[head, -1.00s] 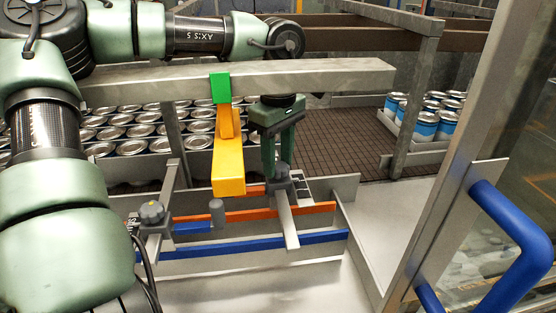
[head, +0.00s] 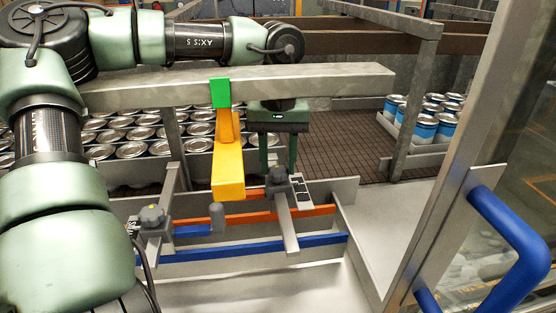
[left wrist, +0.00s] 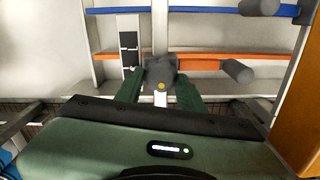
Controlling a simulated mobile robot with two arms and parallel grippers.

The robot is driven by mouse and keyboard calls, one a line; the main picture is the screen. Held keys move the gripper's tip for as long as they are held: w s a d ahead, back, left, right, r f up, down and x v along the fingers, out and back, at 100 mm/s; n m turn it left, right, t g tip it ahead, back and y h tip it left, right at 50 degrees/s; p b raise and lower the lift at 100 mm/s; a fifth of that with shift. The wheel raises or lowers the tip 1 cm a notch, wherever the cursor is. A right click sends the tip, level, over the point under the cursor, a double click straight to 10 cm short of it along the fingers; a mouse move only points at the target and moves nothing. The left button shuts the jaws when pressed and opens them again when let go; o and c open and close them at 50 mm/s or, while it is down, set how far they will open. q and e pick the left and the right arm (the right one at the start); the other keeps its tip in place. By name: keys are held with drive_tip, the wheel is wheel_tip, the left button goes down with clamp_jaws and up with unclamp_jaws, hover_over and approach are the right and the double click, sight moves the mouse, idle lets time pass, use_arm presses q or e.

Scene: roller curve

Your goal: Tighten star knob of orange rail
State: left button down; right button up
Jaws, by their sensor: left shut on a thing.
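The orange rail (head: 312,211) runs across the guide fixture and also shows in the left wrist view (left wrist: 208,60). A dark grey star knob (head: 278,179) sits on a clamp at the right part of this rail. My left gripper (head: 279,168) points down from above and is shut on the star knob. In the left wrist view the knob (left wrist: 160,71) shows between the two green fingertips. Part of the knob is hidden by the fingers. My right gripper is in neither view.
A second star knob (head: 152,215) sits on the left clamp. A blue rail (head: 315,241) lies in front. A yellow block (head: 229,170) hangs from the beam (head: 330,75) just left of my gripper. A blue door handle (head: 515,235) stands at right.

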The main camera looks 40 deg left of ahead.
sight(278, 169)
use_arm(q)
drive_tip(key=shift+w+r+m, duration=0.15)
drive_tip(key=shift+r+m, duration=0.15)
drive_tip(key=shift+m, duration=0.6)
drive_tip(key=c, duration=1.1)
unclamp_jaws()
drive_tip(key=shift+o, duration=1.1)
drive_tip(key=shift+s+f, duration=0.1)
drive_tip(key=shift+s, duration=0.1)
wheel_tip(278, 169, up, 8)
drive_tip(key=shift+f+b, duration=0.1)
drive_tip(key=shift+b, duration=0.6)
